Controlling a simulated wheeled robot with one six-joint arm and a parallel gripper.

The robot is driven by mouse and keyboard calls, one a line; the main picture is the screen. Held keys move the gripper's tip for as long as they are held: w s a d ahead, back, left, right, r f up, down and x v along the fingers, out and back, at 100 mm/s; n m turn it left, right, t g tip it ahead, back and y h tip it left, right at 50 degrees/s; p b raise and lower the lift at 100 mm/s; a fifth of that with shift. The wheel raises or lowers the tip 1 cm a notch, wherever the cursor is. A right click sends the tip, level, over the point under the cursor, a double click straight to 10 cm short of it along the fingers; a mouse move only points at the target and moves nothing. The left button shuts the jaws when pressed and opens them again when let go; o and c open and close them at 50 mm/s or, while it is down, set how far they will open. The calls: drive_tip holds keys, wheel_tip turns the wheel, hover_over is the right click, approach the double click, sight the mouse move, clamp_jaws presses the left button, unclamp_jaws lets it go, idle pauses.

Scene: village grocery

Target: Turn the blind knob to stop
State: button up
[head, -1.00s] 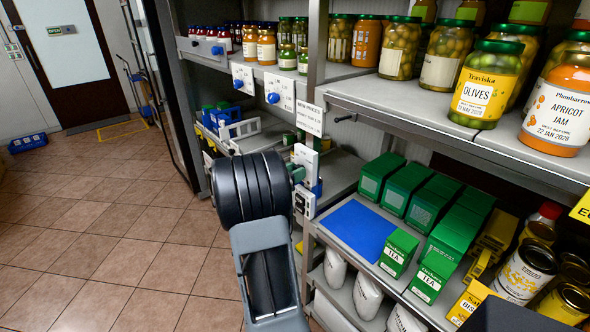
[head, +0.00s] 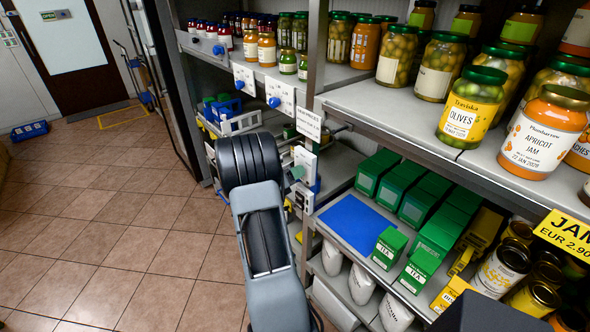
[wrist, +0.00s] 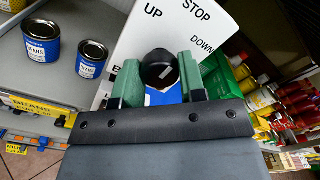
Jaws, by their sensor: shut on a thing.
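The blind knob (wrist: 160,70) is a round black knob with a pale mark on its face. It sits on a white panel (wrist: 126,45) printed UP, STOP and DOWN, which appears tilted in the wrist view. My gripper (wrist: 159,80) has one green finger on each side of the knob and is shut on it. The fingers partly hide the knob and lower panel. In the head view the white panel (head: 304,163) is at the shelf post, with a green fingertip of my gripper (head: 296,173) against it. My dark arm hides the knob there.
Two white boxes with blue knobs (head: 274,102) hang on the shelf edge nearby. Jars of olives (head: 470,105) and apricot jam (head: 541,130) stand on the upper right shelf. Green tea boxes (head: 390,247) and a blue mat (head: 357,224) are below.

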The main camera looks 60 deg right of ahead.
idle(0.4)
drive_tip(key=o, duration=0.9)
drive_tip(key=b+v, duration=0.2)
drive_tip(key=v, duration=1.2)
drive_tip(key=shift+d, duration=0.1)
